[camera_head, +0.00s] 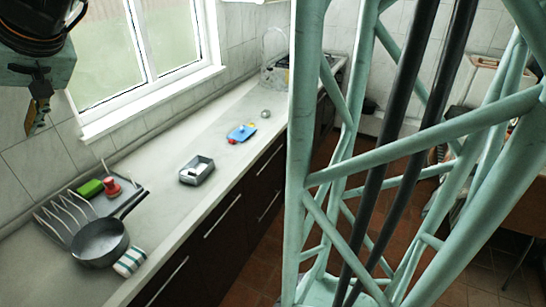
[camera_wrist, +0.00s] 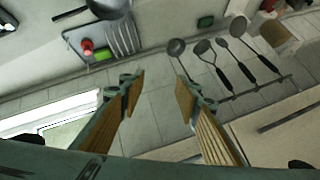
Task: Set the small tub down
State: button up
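A small grey rectangular tub (camera_head: 189,181) stands upright on the counter in the head view, with something white inside it. A grey piece cut off at the upper left corner of the wrist view may be the same tub, but I cannot tell. My gripper (camera_head: 39,98) is high at the upper left of the head view, well apart from the tub. In the wrist view my gripper (camera_wrist: 160,78) has its two wood-coloured fingers spread wide, with nothing held between them.
A dish rack (camera_head: 60,232) with a green sponge (camera_head: 90,188) and a red item (camera_head: 112,188) stands beside a saucepan (camera_head: 99,243) and a striped item (camera_head: 130,262). A blue board (camera_head: 242,132) lies beyond the tub. Utensils (camera_wrist: 228,62) hang along the wall. Bare counter surrounds the tub.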

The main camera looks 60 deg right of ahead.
jog(key=s+a+f+n+g, duration=0.1)
jog(key=s+a+n+g, duration=0.2)
jog(key=s, duration=1.9)
jog(key=s+d+f+h, duration=0.1)
jog(key=s+d+f, duration=0.1)
jog(key=s, duration=0.6)
jog(key=s+d+f+g+h, duration=0.1)
jog(key=s+d+f, duration=0.1)
jog(key=s, duration=0.7)
jog(key=shift+d+f+n+g, duration=0.3)
jog(key=shift+d+f, duration=0.05)
jog(key=shift+f, duration=0.25)
jog(key=shift+o, duration=0.2)
jog(key=shift+w, duration=0.1)
